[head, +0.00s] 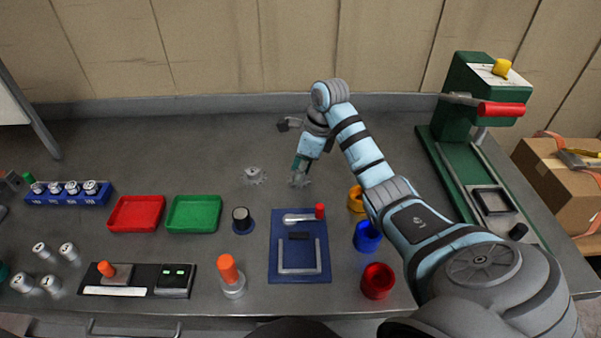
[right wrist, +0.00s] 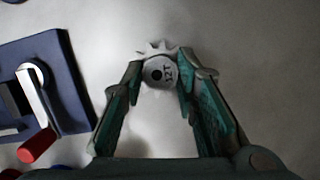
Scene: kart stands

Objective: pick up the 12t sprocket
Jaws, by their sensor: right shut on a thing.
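The 12t sprocket (right wrist: 162,72) is a small grey toothed wheel with a round hub marked 12T. In the right wrist view it sits between the fingertips of my right gripper (right wrist: 167,80), which is shut on it. In the head view the right gripper (head: 301,178) points down at the back middle of the bench, and the sprocket (head: 300,181) shows at its fingertips. I cannot tell whether it touches the bench. Another toothed sprocket (head: 254,176) lies on the bench to the left of it. My left gripper is not in view.
A blue fixture plate (head: 273,262) with a red-knobbed lever lies in front. Yellow, blue (head: 367,237) and red (head: 377,281) cups stand right of it. Red (head: 136,213) and green (head: 193,213) trays lie left. A green press (head: 468,95) stands right. The bench's back is mostly clear.

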